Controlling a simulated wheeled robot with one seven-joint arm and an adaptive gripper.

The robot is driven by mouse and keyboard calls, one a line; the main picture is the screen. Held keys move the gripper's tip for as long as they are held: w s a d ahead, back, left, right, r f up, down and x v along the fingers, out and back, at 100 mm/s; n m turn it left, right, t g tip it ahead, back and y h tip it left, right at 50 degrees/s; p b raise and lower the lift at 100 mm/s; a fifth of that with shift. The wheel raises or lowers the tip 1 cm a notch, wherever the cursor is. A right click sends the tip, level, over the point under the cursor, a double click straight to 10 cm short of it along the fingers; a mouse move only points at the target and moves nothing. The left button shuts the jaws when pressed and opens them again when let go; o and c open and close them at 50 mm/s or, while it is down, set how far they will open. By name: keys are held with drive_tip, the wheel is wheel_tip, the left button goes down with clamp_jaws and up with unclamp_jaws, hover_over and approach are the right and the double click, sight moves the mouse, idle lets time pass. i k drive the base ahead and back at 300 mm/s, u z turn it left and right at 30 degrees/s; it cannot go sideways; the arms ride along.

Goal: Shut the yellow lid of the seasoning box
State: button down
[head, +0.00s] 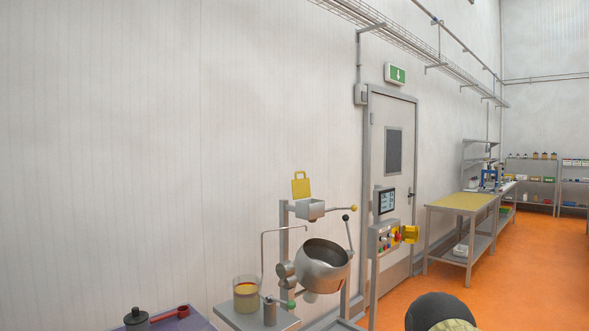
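The yellow lid (301,188) stands upright, open, at the back of the small grey metal seasoning box (310,209). It has a handle-like loop on its top edge. The box sits high on a metal post, above a tilted round steel pan. The open top of the box faces up, and its contents are too small to make out.
The steel pan (322,266) has levers with yellow and dark knobs close by. A glass jar (246,294) and a bent pipe stand left of it. A control panel (384,238) is at its right. Orange floor is open further right.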

sight(301, 188)
drive_tip(key=z, duration=0.85)
drive_tip(key=i, duration=1.5)
drive_tip(key=u, duration=0.2)
